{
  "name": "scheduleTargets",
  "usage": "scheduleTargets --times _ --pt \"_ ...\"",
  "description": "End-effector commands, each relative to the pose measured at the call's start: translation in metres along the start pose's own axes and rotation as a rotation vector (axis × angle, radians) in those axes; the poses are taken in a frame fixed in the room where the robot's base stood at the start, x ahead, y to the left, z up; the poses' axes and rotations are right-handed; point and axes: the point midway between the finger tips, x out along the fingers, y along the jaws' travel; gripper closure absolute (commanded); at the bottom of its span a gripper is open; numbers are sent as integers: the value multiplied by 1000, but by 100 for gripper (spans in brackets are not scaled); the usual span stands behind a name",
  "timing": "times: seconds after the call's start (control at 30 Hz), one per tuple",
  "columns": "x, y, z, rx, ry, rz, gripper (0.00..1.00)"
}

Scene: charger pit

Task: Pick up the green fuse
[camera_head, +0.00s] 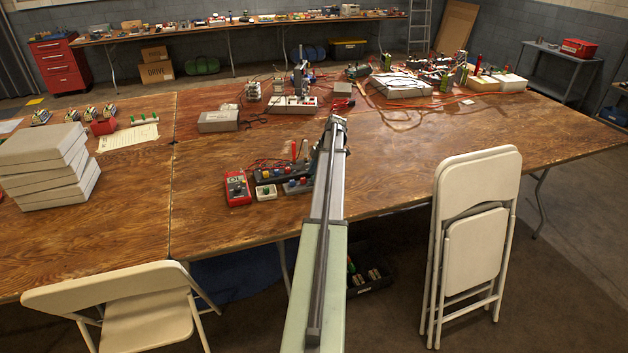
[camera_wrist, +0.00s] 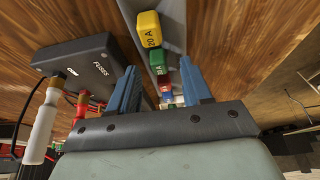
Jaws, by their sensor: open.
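The green fuse (camera_wrist: 156,57) sits in a row of coloured fuses on a grey rail in the wrist view. A yellow fuse marked 20 A (camera_wrist: 149,30) is above it in the picture; red and blue fuses (camera_wrist: 167,91) are below it. My gripper (camera_wrist: 158,66) is open, with one blue finger on each side of the row. The green fuse shows between the fingertips, and I see no grip on it. Whether the fingers touch it I cannot tell. In the head view my arm covers part of this area, and the green fuse cannot be made out.
A black box marked FUSES (camera_wrist: 78,65) stands close to my left finger, with white-handled and red plugs (camera_wrist: 42,127) in front. In the head view a red meter (camera_head: 237,188) lies left of the fuse gear. Bare table (camera_head: 410,160) is free to the right.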

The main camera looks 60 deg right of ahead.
Motion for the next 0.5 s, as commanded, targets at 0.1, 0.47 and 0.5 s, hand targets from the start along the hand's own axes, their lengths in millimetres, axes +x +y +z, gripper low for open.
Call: scheduleTargets --times 0.1,0.47,0.5 --pt "6 0 0 0 0 1 51" --pt "5 0 0 0 0 1 69" --pt "5 0 0 0 0 1 73"
